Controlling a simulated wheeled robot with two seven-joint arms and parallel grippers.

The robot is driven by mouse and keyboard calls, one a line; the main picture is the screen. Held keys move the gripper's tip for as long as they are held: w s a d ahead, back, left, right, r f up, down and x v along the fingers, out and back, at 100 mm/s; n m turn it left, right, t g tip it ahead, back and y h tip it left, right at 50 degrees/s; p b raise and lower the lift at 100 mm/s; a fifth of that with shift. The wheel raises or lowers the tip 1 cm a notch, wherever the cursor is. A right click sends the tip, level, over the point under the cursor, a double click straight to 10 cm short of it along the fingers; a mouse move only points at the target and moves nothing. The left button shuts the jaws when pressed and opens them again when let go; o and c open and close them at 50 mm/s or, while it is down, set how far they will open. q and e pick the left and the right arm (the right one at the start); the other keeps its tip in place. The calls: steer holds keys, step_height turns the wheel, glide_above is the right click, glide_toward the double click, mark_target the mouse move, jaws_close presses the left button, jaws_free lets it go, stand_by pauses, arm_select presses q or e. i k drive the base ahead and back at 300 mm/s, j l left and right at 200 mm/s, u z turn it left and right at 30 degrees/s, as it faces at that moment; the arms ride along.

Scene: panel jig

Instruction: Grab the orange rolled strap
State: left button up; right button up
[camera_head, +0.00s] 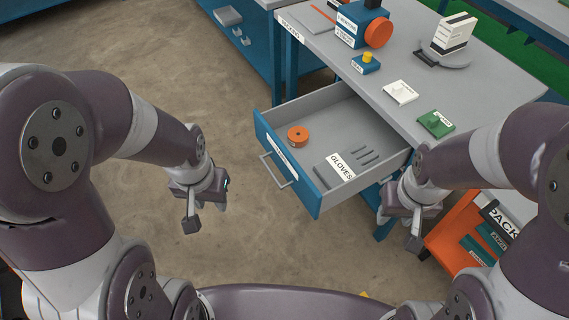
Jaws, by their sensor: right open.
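My right gripper (400,228) is just right of the drawer's front corner, open and empty, well away from the strap.
A grey item labelled GLOVES (338,169) lies in the drawer's front right part. An orange crate (462,236) stands at the right.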

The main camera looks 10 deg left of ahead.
mark_target(298, 136)
steer(key=i+l+u, duration=0.35)
steer(key=l, duration=0.3)
steer(key=i+l+u, duration=0.15)
steer(key=l, duration=0.25)
steer(key=i+l+u, duration=0.15)
steer(key=l, duration=0.2)
steer(key=i+l+u, duration=0.15)
steer(key=l, duration=0.25)
